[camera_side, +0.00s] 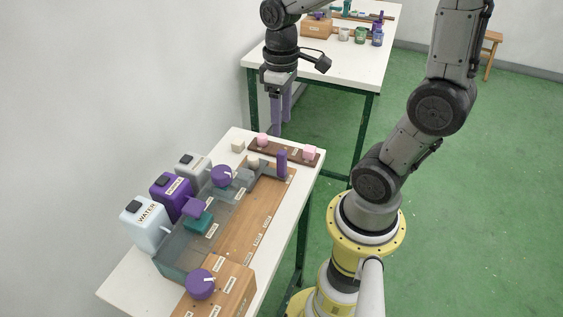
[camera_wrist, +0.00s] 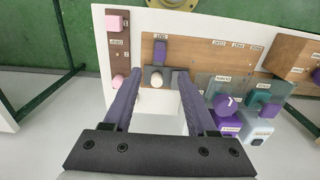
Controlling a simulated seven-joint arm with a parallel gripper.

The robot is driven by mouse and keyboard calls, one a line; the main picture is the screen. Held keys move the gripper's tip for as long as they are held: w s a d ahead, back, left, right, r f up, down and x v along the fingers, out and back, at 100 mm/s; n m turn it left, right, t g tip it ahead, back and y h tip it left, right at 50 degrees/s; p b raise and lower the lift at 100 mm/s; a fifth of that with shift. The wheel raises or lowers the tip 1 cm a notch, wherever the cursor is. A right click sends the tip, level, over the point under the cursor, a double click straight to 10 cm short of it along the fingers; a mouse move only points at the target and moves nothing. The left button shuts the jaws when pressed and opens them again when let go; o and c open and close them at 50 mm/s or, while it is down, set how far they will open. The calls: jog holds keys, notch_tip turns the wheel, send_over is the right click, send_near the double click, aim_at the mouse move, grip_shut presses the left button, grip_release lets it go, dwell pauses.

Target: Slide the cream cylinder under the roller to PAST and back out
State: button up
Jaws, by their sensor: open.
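The cream cylinder (camera_side: 253,162) stands at the far end of the wooden board (camera_side: 250,215), by a grey piece. In the wrist view the cream cylinder (camera_wrist: 156,81) shows between my fingertips, farther off than them. An upright purple piece (camera_side: 282,162) is just right of it, and it also shows in the wrist view (camera_wrist: 161,50). I cannot tell which part is the roller, and the small labels are too blurred to find PAST. My gripper (camera_side: 281,128) is open, pointing down above the table's far end. It also shows in the wrist view (camera_wrist: 158,73).
A cream cube (camera_side: 238,146) lies near the back edge. A dark strip (camera_side: 284,152) carries pink blocks. White, purple and grey containers (camera_side: 146,222) line the left side, beside a clear-walled trough (camera_side: 175,258). Purple knobs (camera_side: 200,284) stand up. Another table (camera_side: 345,65) is behind.

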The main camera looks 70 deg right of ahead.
aim_at(281, 162)
notch_tip(281, 162, down, 14)
jog(key=shift+r, duration=0.2)
dwell(0.4)
grip_shut()
jog(key=shift+r, duration=0.1)
dwell(1.2)
